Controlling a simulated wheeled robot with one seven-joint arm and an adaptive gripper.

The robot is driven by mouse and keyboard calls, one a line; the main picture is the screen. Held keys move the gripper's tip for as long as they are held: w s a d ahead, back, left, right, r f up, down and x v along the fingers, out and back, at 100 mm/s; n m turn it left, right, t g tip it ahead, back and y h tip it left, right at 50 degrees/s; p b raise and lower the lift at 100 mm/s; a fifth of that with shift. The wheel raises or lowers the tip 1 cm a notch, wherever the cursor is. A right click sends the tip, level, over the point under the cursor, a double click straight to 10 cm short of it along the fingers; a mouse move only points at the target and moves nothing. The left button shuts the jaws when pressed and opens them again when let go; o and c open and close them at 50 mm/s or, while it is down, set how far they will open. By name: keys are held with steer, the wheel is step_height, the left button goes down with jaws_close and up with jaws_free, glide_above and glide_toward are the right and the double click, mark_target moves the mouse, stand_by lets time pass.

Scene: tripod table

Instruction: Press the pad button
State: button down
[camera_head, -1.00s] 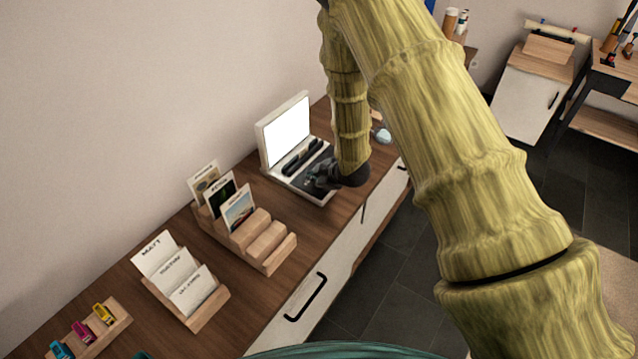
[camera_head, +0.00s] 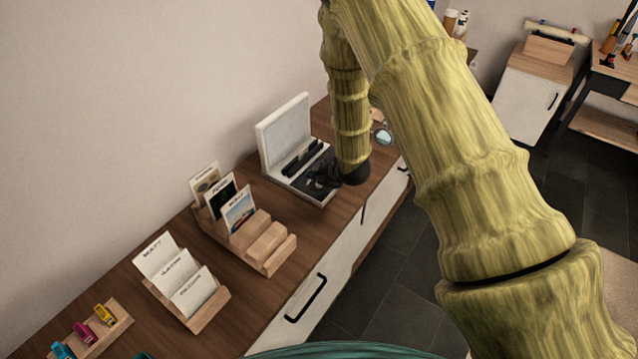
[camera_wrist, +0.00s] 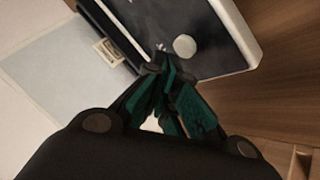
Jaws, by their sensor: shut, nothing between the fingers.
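The pad device (camera_head: 293,151) stands on the wooden cabinet top against the wall. It has a white base with a dark surface and an upright panel (camera_head: 287,131), which is grey and unlit. In the wrist view the panel is at the left (camera_wrist: 62,85), and a round pale button (camera_wrist: 185,46) shows on the dark surface. My gripper (camera_head: 322,177) is over the front right part of the base. In the wrist view its shut, empty fingertips (camera_wrist: 157,66) are just lower left of the button in the picture. I cannot tell whether they touch the surface.
A wooden holder with picture cards (camera_head: 262,245) stands left of the device, and a card rack (camera_head: 205,312) is further left. A black slotted strip (camera_head: 303,158) lies between panel and dark surface.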

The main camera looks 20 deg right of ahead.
mark_target(317, 185)
step_height(317, 185, up, 6)
steer(key=p, duration=0.3)
stand_by(0.7)
